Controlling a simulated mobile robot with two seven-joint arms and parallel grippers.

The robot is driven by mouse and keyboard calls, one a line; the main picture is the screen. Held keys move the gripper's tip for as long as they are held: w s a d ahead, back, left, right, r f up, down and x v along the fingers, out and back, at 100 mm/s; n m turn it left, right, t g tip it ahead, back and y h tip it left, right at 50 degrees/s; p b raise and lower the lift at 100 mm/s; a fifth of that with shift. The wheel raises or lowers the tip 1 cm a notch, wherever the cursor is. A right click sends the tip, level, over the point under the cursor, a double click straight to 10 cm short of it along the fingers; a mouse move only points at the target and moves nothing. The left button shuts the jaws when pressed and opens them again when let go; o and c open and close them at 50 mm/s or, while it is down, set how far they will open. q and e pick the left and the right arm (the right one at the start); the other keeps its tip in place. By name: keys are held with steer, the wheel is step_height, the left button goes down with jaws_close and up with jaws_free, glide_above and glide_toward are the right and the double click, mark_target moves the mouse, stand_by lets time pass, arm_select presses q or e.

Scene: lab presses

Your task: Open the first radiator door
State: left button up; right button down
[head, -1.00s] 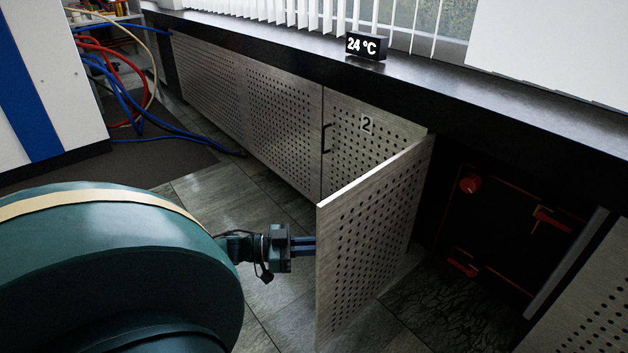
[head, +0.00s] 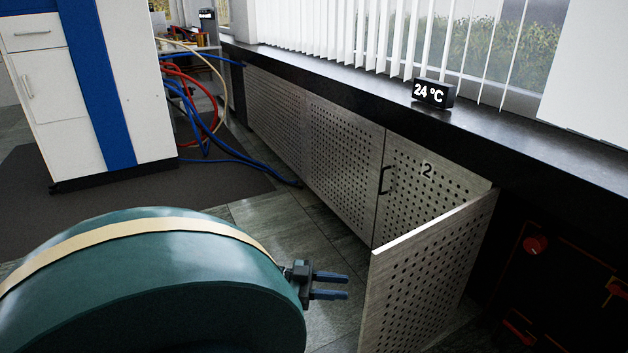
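The perforated grey radiator door (head: 425,275) stands swung out from the cabinet front, at a wide angle to it. Its outer end points toward me, and the dark compartment (head: 560,270) behind it is exposed. My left gripper (head: 347,286) is just left of the door's near edge, with a small gap between them. Its two blue fingers are apart with nothing between them. My big green arm link covers the lower left. My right gripper is not in view.
Door 2 (head: 412,195) with a black handle is shut beside the open door. Red valve parts (head: 536,244) show in the compartment. A black sill (head: 480,115) carries a temperature display (head: 433,93). Blue and red hoses (head: 190,100) lie by a white cabinet (head: 70,110). Tiled floor is free at centre.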

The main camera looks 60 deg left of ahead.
arm_select(q)
steer(key=v, duration=0.6)
steer(key=shift+a, duration=0.1)
stand_by(0.4)
